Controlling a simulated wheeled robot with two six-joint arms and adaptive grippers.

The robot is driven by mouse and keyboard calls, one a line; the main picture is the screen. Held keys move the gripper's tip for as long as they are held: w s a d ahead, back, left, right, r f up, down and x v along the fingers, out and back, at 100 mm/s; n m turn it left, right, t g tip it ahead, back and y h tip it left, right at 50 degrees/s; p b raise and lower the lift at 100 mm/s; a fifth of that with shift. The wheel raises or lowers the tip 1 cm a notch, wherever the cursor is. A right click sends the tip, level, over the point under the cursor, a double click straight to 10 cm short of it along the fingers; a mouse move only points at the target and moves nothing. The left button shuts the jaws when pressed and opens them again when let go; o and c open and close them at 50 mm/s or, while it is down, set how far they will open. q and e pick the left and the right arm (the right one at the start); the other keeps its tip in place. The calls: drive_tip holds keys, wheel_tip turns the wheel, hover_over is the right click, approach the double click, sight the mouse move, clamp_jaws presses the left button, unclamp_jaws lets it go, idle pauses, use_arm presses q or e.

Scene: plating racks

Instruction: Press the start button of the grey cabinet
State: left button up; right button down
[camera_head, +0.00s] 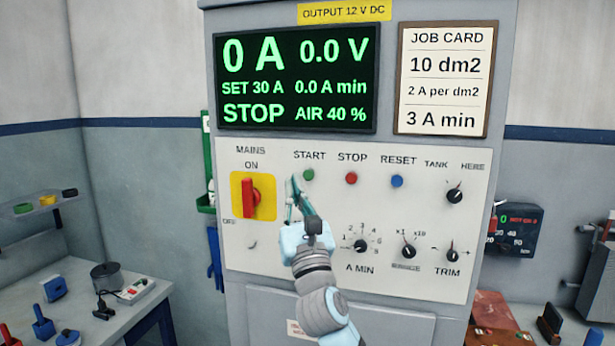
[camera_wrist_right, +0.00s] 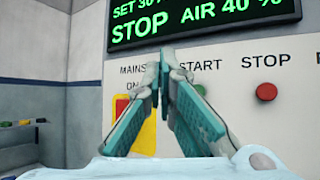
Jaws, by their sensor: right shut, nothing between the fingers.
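The grey cabinet (camera_head: 345,285) faces me, with a white control panel (camera_head: 300,250). The green START button (camera_head: 308,175) is on the panel's upper row, left of the red STOP button (camera_head: 351,178). My right gripper (camera_head: 295,184) is shut and empty, just left of and slightly below the green button in the head view; I cannot tell if it touches the panel. In the right wrist view, the shut fingertips (camera_wrist_right: 165,58) point toward the panel between MAINS and START. The green button (camera_wrist_right: 200,90) shows just right of the fingers there. My left gripper is not in view.
The red mains switch (camera_head: 250,196) on its yellow plate is left of my gripper. The blue RESET button (camera_head: 397,181) and several knobs are to the right. The display (camera_head: 295,78) reads 0 A, 0.0 V and STOP. A job card (camera_head: 446,78) hangs beside it.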

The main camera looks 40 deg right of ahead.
sight(306, 179)
drive_tip(key=w+d+b, duration=0.1)
drive_tip(key=d, duration=0.1)
drive_tip(key=w+d+b, duration=0.1)
drive_tip(key=w+d, duration=0.1)
drive_tip(key=d, duration=0.1)
drive_tip(key=w+d+b, duration=0.1)
drive_tip(key=w+d, duration=0.1)
drive_tip(key=shift+d+b, duration=0.15)
drive_tip(key=shift+b, duration=0.15)
idle(1.2)
drive_tip(key=shift+w+d, duration=0.25)
drive_tip(key=shift+d, duration=0.05)
drive_tip(key=shift+w+d, duration=0.25)
drive_tip(key=shift+d, duration=0.15)
idle(0.9)
idle(0.4)
drive_tip(key=shift+s+a+p, duration=0.35)
drive_tip(key=shift+a+p, duration=0.2)
drive_tip(key=shift+p, duration=0.1)
drive_tip(key=shift+s+a, duration=0.15)
